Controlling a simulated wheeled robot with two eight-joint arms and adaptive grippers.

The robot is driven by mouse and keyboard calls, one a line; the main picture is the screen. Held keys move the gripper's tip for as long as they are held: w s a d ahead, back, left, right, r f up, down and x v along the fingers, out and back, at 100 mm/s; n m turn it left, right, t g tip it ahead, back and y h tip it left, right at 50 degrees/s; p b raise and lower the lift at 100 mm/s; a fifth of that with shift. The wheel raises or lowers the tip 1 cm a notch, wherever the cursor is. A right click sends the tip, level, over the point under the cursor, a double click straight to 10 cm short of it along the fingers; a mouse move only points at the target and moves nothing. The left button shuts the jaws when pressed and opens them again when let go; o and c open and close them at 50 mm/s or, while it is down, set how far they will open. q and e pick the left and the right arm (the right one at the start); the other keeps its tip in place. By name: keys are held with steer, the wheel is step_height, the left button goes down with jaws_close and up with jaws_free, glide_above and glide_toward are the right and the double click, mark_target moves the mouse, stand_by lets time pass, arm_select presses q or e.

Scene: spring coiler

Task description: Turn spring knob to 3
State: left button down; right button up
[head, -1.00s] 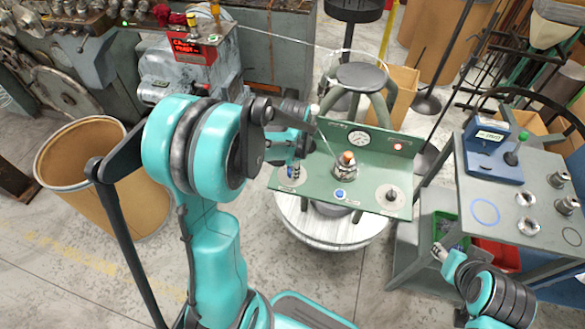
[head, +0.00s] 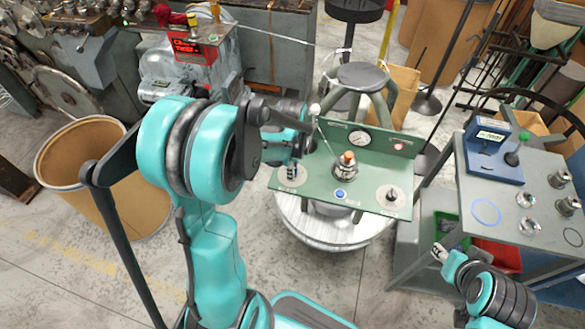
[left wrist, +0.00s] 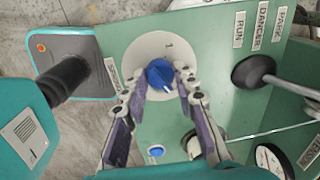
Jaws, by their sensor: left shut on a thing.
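The spring knob (left wrist: 160,74) is a small blue knob on a round white dial (left wrist: 147,48) at one end of the green panel (left wrist: 212,50). My left gripper (left wrist: 162,80) has one finger on each side of the knob and is shut on it. A mark like a 1 shows on the dial above the knob. I cannot read the knob's setting. In the head view, my left gripper (head: 292,170) is over the panel's left dial (head: 284,182) and mostly hides the knob. My right gripper (head: 440,252) hangs at the lower right, away from the panel; its jaw is too small to judge.
The panel carries a gauge (head: 359,139), a central spindle (head: 347,160), a blue button (head: 340,194) and a right dial (head: 390,195). A long lever (left wrist: 285,85) stands near the knob. A grey cart (head: 460,210) is at right, a brown drum (head: 75,190) at left.

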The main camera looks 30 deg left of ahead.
stand_by(0.3)
arm_select(q)
steer(key=c, duration=1.2)
jaws_free()
steer(key=shift+r, duration=0.1)
steer(key=r, duration=1.1)
steer(key=shift+s+d+r, duration=0.1)
steer(key=shift+s+r, duration=0.25)
steer(key=shift+r, duration=0.05)
steer(key=shift+d, duration=0.1)
steer(key=s+d+n+t, duration=0.2)
steer(key=s+d+n, duration=0.1)
steer(key=n, duration=0.2)
steer(key=s+d+n+t, duration=0.2)
steer(key=s+d+n, duration=0.1)
steer(key=s+n, duration=0.1)
steer(key=s+d+r+n+t, duration=0.1)
steer(key=s+d+n+t, duration=0.1)
steer(key=s+d+n, duration=0.1)
steer(key=shift+s+d+n+t, duration=0.15)
steer(key=shift+s+d+n, duration=0.1)
steer(key=shift+n, duration=0.4)
steer(key=shift+s+d+n+t, duration=0.1)
steer(key=shift+s+n+t, duration=0.1)
steer(key=shift+n, duration=0.45)
